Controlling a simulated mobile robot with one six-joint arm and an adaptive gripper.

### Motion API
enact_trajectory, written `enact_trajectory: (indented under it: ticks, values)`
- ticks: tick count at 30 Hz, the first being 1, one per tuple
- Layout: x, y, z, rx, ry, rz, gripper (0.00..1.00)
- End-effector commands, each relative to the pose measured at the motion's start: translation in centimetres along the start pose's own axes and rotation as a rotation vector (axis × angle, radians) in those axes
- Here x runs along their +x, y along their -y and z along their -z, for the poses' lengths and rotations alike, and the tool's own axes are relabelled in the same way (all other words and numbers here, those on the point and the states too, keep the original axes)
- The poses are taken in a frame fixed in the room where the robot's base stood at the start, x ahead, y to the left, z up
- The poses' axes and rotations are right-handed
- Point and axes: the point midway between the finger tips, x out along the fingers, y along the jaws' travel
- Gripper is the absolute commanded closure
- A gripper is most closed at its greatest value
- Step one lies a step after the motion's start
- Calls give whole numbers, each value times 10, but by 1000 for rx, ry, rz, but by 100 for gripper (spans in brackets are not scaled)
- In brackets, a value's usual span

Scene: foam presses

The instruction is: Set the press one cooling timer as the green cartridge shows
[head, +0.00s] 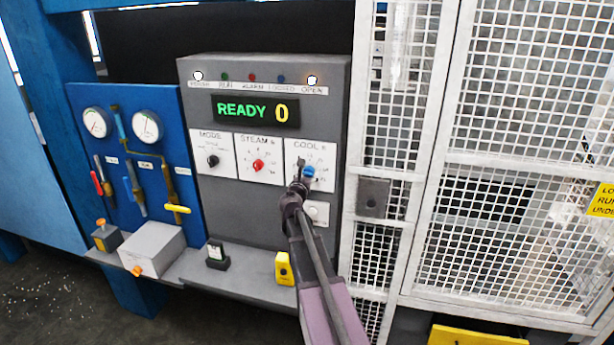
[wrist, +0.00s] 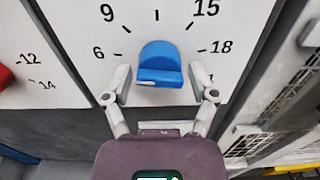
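The cooling timer is a blue knob (wrist: 160,62) on the white COOL dial plate (wrist: 235,20). Readable marks include 6, 9, 15 and 18. A small white mark shows at the knob's lower left edge; I cannot tell for sure which mark the knob points to. In the head view the knob (head: 308,172) is at the panel's right side. My gripper (wrist: 160,80) is open, one finger on each side of the knob, with a visible gap on both sides. In the head view my gripper (head: 302,188) partly covers the dial. I cannot make out a green cartridge.
The grey panel (head: 265,215) has a READY 0 display (head: 256,111), a black MODE knob (head: 212,161) and a red STEAM knob (head: 258,165). A yellow block (head: 284,268) and a dark block (head: 217,262) stand on the shelf below. A mesh guard (head: 525,200) stands at right.

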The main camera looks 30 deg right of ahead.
Motion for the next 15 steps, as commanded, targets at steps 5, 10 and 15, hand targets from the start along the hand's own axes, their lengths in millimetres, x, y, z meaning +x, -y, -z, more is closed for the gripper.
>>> enact_trajectory:
  ticks: [5, 10, 15]
  values:
    - [0, 0, 0, 0, 0, 0, 93]
    - [0, 0, 0, 1, 0, 0, 93]
    - [0, 0, 0, 19, 0, 1, 93]
